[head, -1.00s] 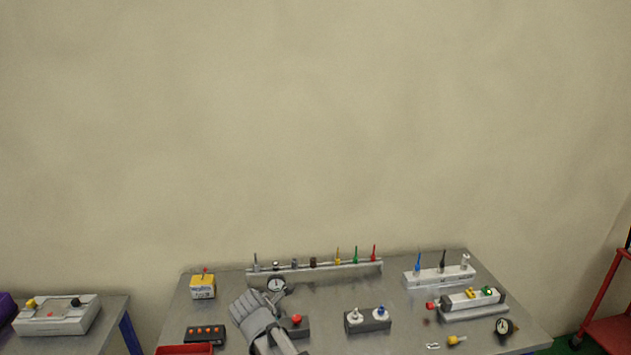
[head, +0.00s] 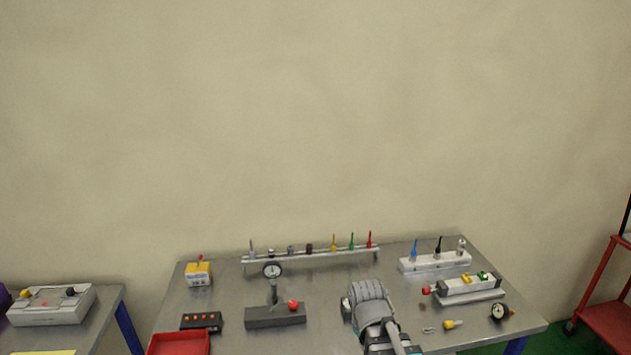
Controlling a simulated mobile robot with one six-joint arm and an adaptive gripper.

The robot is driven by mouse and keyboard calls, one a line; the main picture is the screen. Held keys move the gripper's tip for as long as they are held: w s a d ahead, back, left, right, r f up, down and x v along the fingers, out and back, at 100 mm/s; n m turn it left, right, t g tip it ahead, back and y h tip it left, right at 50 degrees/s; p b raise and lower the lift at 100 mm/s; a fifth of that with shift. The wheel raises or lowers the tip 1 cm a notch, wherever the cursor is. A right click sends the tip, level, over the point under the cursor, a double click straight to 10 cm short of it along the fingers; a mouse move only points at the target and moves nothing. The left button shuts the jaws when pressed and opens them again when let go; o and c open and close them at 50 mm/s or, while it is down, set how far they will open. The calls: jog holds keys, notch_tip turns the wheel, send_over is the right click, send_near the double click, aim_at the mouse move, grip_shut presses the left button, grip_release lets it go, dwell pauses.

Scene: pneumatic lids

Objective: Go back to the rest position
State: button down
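My gripper (head: 366,292) is over the front middle of the metal table (head: 330,338), in front of a small dark block whose left edge (head: 346,308) just shows. I see the gripper from behind, and its own body hides the fingertips. I cannot tell whether it is open or shut, or whether it touches the block. The rest of the block is hidden behind it.
A dark block with a red knob (head: 275,317) stands left of the gripper, a white cylinder unit (head: 467,290) to its right. A rail with coloured pegs (head: 310,257) runs along the back. A red tray (head: 178,343) sits front left. Space above the table is clear.

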jog(key=s+d+m, duration=0.2)
jog(key=m, duration=0.1)
jog(key=s+d+m+g+y, duration=0.1)
jog(key=d+m, duration=0.1)
jog(key=shift+s+f, duration=0.15)
jog(key=shift+f, duration=0.15)
dwell(2.7)
jog(key=c, duration=1.3)
grip_release()
jog(key=shift+c, duration=0.2)
